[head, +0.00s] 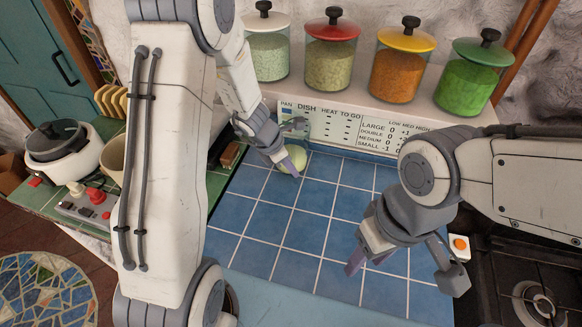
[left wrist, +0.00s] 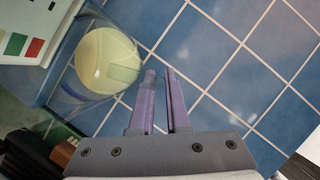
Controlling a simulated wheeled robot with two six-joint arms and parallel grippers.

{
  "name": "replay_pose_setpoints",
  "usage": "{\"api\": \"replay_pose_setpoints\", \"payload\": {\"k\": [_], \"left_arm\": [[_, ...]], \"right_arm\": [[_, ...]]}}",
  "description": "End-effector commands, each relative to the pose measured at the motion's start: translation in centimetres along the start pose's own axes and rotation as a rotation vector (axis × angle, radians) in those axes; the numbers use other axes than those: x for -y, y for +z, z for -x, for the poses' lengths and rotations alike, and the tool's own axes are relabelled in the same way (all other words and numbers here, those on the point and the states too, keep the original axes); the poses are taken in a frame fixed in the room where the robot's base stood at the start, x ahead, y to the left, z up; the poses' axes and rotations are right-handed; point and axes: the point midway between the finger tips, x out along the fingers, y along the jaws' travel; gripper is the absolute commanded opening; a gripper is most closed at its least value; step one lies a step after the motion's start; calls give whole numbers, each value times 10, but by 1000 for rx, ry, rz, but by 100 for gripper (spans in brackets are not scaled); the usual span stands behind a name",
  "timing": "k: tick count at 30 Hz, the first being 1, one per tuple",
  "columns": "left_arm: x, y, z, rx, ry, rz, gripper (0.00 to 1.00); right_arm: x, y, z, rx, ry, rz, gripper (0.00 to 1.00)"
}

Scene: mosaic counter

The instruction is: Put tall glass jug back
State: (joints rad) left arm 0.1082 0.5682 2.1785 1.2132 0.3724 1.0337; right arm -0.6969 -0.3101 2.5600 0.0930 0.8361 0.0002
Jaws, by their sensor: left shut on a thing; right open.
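The tall glass jug (head: 292,162) stands on the blue tiles near the back ledge, with pale yellow-green contents. It also shows in the left wrist view (left wrist: 105,60) at upper left; its clear walls are hard to make out. My left gripper (head: 285,162) is at the jug's near side and partly hides it. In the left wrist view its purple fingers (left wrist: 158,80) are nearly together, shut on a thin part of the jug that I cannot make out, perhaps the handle. My right gripper (head: 403,270) is open and empty over the front right of the tiles.
Several lidded glass jars, among them a green one (head: 466,85), stand on the back ledge above a printed panel (head: 340,128). A stove (head: 530,290) is at right. A white cooker (head: 65,150) is at left. The middle tiles (head: 270,220) are clear.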

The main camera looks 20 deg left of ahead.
Motion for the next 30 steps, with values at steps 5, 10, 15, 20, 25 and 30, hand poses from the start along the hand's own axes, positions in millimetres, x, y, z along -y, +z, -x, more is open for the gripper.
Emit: {"api": "replay_pose_setpoints", "payload": {"k": [5, 10, 15, 20, 25, 30], "left_arm": [[0, -2, -1, 0, 0, 2, 44], [-1, -2, 0, 0, 1, 3, 44], [-1, 0, 8, 1, 3, 3, 44], [-2, 1, 38, 3, 5, 3, 44], [-2, 0, 76, 2, 6, 4, 44], [-2, 0, 105, 1, 4, 3, 44]], "right_arm": [[0, 0, -1, 0, 0, 0, 50], [0, 0, -1, 0, 0, 0, 50], [0, 0, 4, 0, 0, 0, 50], [1, -1, 14, 0, 0, -1, 50], [2, -1, 25, 0, 0, -1, 50], [2, -2, 30, 0, 0, -2, 50]]}}
